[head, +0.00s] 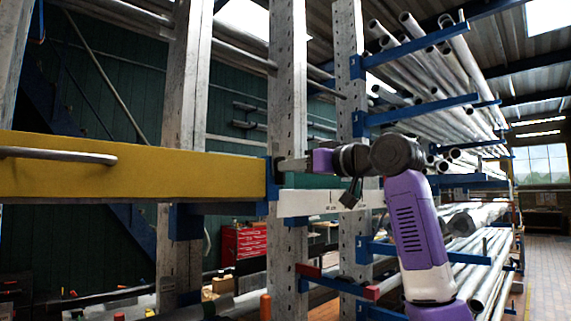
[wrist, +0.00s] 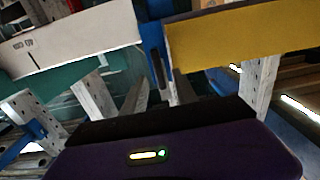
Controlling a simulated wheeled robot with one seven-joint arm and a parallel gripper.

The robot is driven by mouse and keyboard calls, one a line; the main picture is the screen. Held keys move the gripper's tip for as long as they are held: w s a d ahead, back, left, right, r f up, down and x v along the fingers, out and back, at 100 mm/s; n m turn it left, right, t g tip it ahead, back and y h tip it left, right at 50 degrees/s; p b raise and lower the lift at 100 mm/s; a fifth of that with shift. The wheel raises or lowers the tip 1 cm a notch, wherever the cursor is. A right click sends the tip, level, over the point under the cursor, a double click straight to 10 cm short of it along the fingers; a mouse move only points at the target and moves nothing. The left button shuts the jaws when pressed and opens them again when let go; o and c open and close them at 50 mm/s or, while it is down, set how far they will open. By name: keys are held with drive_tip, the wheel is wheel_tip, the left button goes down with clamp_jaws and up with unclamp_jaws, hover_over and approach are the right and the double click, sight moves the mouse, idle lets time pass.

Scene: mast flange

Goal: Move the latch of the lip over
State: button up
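A yellow beam (head: 140,168), the likely lip, spans the left of the head view with a grey metal bar (head: 58,155) across its face. It also shows in the wrist view (wrist: 245,40). A blue bracket (head: 271,178) is at its right end, between it and a white beam (head: 325,202); it also shows in the wrist view (wrist: 151,38). I cannot tell which part is the latch. My gripper (head: 283,165) points left at the bracket, its tips close to it. Dark finger shapes (wrist: 168,82) lie near the bracket in the wrist view; contact and finger gap are unclear.
Perforated grey uprights (head: 288,90) stand behind and beside my gripper. Blue rack arms (head: 415,45) with metal pipes (head: 440,70) fill the right side. A red tool cabinet (head: 243,243) stands behind. An open aisle (head: 548,240) runs at the far right.

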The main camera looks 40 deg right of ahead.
drive_tip(key=w+p, duration=0.1)
drive_tip(key=w, duration=0.2)
drive_tip(key=shift+w, duration=0.2)
clamp_jaws()
idle(1.4)
